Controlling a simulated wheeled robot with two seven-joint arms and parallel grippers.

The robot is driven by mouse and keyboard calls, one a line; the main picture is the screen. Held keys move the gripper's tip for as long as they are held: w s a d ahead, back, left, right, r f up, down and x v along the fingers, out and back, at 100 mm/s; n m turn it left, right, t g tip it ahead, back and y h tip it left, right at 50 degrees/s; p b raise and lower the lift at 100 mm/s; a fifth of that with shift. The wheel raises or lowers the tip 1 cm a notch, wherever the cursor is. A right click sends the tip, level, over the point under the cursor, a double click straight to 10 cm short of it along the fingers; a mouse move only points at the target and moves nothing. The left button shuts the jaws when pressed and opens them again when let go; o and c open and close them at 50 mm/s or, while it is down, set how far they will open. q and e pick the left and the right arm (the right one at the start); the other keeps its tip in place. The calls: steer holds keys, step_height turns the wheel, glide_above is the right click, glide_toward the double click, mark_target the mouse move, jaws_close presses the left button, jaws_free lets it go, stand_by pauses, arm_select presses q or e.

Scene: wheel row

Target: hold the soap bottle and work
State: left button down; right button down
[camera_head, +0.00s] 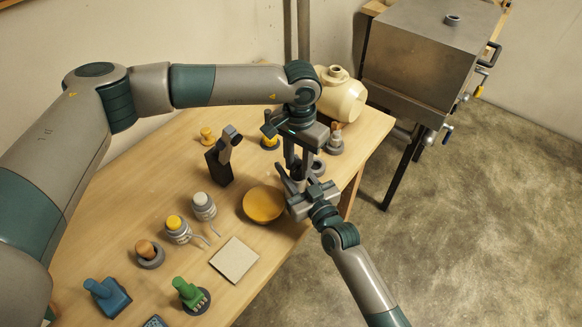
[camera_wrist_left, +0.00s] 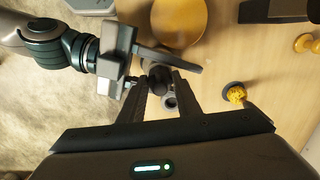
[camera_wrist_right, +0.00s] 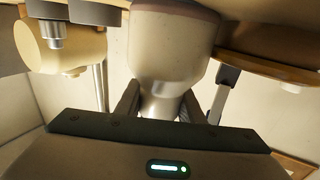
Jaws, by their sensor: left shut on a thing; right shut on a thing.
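The soap bottle (camera_wrist_right: 165,50) shows upside down in the right wrist view, with a wide pale body and a shiny, narrower neck. My right gripper (camera_head: 300,192) is shut on it, a finger on each side of the neck. My left gripper (camera_head: 299,165) reaches down from above, just over the right gripper. In the left wrist view its fingers (camera_wrist_left: 162,90) are shut on the bottle's dark round top (camera_wrist_left: 160,78). The grippers hide most of the bottle in the head view.
A yellow round dish (camera_head: 263,205) lies just left of the right gripper. A black upright object (camera_head: 220,165), a cream tank (camera_head: 342,98) and several small pieces stand on the table (camera_head: 120,205). A pale square pad (camera_head: 235,261) lies nearer the front. A metal cabinet (camera_head: 425,45) stands back right.

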mark_target(298, 162)
arm_select(q)
steer(key=c, duration=1.2)
jaws_free()
arm_select(e)
steer(key=shift+f, duration=0.25)
arm_select(q)
steer(key=shift+r, duration=3.5)
arm_select(e)
steer(key=c, duration=1.1)
jaws_free()
arm_select(q)
steer(key=shift+w, duration=0.1)
arm_select(e)
steer(key=o, duration=1.1)
steer(key=shift+r, duration=0.2)
